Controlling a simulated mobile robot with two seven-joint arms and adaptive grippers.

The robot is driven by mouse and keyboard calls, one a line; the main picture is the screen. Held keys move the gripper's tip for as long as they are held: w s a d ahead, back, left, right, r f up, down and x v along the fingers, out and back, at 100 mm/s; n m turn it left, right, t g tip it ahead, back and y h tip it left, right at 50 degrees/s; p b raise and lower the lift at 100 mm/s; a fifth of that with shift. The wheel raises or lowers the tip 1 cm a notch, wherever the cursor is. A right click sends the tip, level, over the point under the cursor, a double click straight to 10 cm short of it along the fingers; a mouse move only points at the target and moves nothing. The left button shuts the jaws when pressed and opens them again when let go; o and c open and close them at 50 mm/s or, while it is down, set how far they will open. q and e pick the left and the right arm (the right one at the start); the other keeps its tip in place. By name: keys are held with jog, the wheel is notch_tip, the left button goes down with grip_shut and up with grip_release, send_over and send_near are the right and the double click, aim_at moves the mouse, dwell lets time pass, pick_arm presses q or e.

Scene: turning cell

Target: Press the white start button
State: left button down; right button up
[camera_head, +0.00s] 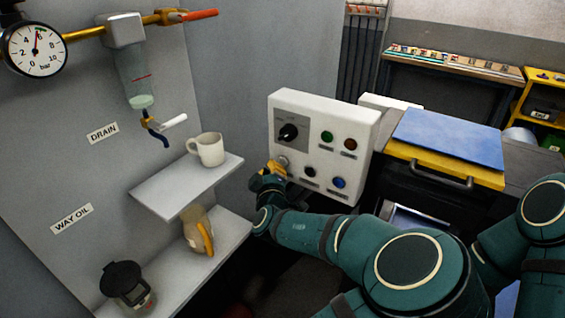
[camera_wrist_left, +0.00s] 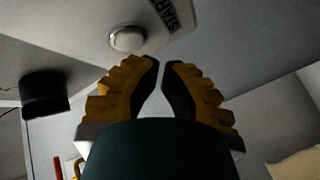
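The white start button (camera_head: 282,160) is on the lower left of the white control panel (camera_head: 352,116). In the left wrist view it is a round, pale button (camera_wrist_left: 128,38) with a partly visible START label (camera_wrist_left: 172,14). My left gripper (camera_head: 270,170) is just below and left of the button in the head view. In the left wrist view its yellow and black fingers (camera_wrist_left: 161,64) have their tips nearly together, with nothing between them. The tips appear below and right of the button; contact is not visible. My right gripper is out of view.
The panel also has a black rotary knob (camera_head: 289,132), a green button (camera_head: 327,136), a red-brown button (camera_head: 350,144), a black button (camera_head: 310,172) and a blue button (camera_head: 339,183). A shelf (camera_head: 160,190) with a white mug (camera_head: 207,149) stands left of my gripper.

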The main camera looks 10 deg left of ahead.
pick_arm(q)
jog(key=shift+w, duration=0.15)
jog(key=shift+w+d, duration=0.15)
jog(key=shift+w, duration=0.15)
